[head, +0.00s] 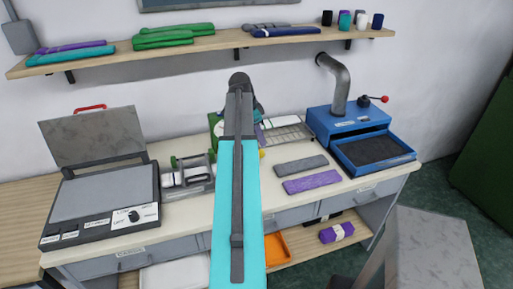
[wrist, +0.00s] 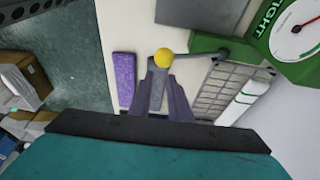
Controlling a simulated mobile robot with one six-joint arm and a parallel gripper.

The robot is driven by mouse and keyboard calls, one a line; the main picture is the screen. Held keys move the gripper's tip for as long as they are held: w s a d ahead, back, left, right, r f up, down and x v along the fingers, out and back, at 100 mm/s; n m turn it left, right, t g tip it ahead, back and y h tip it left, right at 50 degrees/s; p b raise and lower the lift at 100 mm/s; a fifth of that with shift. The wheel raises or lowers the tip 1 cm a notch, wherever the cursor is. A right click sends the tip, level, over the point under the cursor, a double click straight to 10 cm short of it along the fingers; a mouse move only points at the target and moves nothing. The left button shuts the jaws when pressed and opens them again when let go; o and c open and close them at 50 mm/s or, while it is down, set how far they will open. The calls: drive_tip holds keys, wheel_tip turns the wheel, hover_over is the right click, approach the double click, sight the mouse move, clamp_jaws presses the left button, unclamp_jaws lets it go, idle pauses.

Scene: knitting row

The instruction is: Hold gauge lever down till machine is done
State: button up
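The gauge machine is green (wrist: 200,45), with a round white dial (wrist: 300,35) at the wrist view's top right, partly cut off, with a red needle and the word TIGHT. Its dark lever (wrist: 208,53) ends in a yellow ball knob (wrist: 163,57). The knob also shows in the head view (head: 262,153), right of my arm, which hides most of the machine. My gripper (wrist: 160,72) is open, with a grey strip visible between its fingers. The knob appears at the fingertips; I cannot tell whether they touch it. The fingers are hidden in the head view.
A purple swatch (head: 311,182) and a grey swatch (head: 301,166) lie on the bench right of my arm. A blue machine (head: 345,120) with a dark tray stands at right, an open-lidded press (head: 105,200) at left. A shelf (head: 100,62) runs above.

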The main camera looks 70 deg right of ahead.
wheel_tip(320, 180, up, 4)
drive_tip(key=shift+f+p, duration=0.2)
drive_tip(key=shift+p, duration=0.65)
